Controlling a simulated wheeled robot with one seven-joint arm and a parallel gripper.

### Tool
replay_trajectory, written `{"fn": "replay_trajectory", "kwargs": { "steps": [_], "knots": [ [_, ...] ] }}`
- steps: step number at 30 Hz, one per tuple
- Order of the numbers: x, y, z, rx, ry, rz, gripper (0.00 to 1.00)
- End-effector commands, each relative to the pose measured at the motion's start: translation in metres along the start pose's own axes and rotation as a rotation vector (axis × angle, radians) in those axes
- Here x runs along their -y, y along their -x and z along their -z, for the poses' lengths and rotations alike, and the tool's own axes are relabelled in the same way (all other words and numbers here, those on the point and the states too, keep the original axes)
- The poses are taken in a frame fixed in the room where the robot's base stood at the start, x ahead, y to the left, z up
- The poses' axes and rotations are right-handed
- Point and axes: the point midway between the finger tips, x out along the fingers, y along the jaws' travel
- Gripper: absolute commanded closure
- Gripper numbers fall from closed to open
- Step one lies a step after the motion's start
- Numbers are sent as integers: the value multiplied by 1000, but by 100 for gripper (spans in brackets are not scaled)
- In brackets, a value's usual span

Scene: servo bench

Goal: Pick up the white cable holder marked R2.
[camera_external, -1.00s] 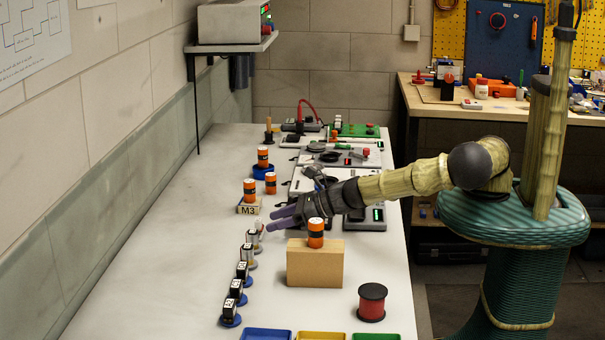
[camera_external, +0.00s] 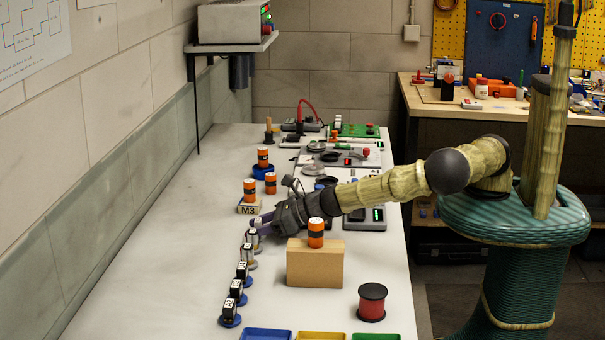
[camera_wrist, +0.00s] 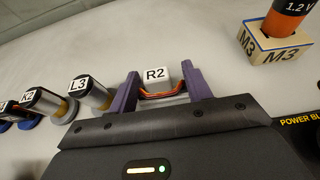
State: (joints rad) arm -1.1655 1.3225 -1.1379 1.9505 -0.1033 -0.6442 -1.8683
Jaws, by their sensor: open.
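The white holder marked R2 (camera_wrist: 155,76) shows its label upright in the wrist view, with orange cable strands just below it. My gripper (camera_wrist: 161,82) is open, with one purple finger on each side of R2. Whether the fingers touch it I cannot tell. In the external view my gripper (camera_external: 257,222) is low over the bench at the far end of the row of labelled parts, and R2 cannot be made out clearly there.
A block marked M3 (camera_wrist: 275,50) holds an orange battery at right. In the external view a wooden block (camera_external: 315,267) with a battery on top stands close to my wrist.

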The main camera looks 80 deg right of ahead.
Motion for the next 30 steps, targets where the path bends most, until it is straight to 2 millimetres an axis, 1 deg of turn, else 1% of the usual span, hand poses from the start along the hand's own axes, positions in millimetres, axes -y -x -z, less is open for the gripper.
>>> {"fn": "replay_trajectory", "kwargs": {
  "steps": [5,6,8,9,13,14,23,26,30],
  "knots": [
    [0,0,0,0,0,0,51],
    [0,0,0,0,0,0,53],
    [0,0,0,0,0,0,65],
    [0,0,0,0,0,0,72],
    [0,0,0,0,0,0,98],
    [0,0,0,0,0,0,99],
    [0,2,-4,1,-1,0,100],
    [-1,5,-12,3,-2,-2,100],
    [-1,14,-33,3,-4,-1,100]
  ]
}}
